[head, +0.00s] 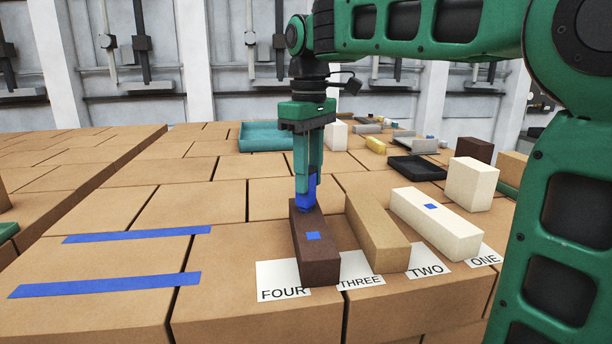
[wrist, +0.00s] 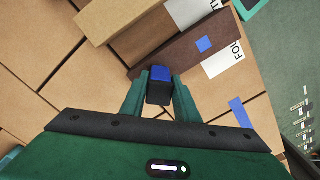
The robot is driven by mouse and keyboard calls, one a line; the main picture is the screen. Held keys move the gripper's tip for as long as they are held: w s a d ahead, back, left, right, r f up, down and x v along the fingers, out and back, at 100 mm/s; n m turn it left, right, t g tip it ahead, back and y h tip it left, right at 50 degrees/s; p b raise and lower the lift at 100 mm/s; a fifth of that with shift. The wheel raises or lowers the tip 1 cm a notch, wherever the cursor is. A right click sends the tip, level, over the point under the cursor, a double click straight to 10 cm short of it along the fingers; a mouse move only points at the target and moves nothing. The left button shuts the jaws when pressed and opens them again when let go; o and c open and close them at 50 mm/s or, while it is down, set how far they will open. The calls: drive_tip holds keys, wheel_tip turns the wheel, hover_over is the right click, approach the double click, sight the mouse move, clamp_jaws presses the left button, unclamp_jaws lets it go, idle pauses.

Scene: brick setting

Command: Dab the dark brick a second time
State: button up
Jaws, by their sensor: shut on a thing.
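The dark brick (head: 318,262) lies lengthwise behind the FOUR and THREE cards. It has one blue square (head: 313,236) on its top, toward the near end; the brick also shows in the wrist view (wrist: 185,56). My gripper (head: 307,172) points down over the brick's far end, shut on a blue-ended dabber (head: 307,192). In the wrist view the dabber (wrist: 160,88) has a dark body and a blue end between the fingers. Its lower end is at the brick's far end; I cannot tell whether it touches. The top under it is hidden.
A tan brick (head: 374,232) lies close to the right, without a visible mark. A cream brick (head: 444,222) with a blue square lies beyond it. Cards FOUR (head: 283,279) and TWO (head: 428,260) lie in front. Blue tape strips (head: 110,285) mark the clear left area.

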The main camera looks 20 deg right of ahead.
idle(0.3)
drive_tip(key=shift+r, duration=3.45)
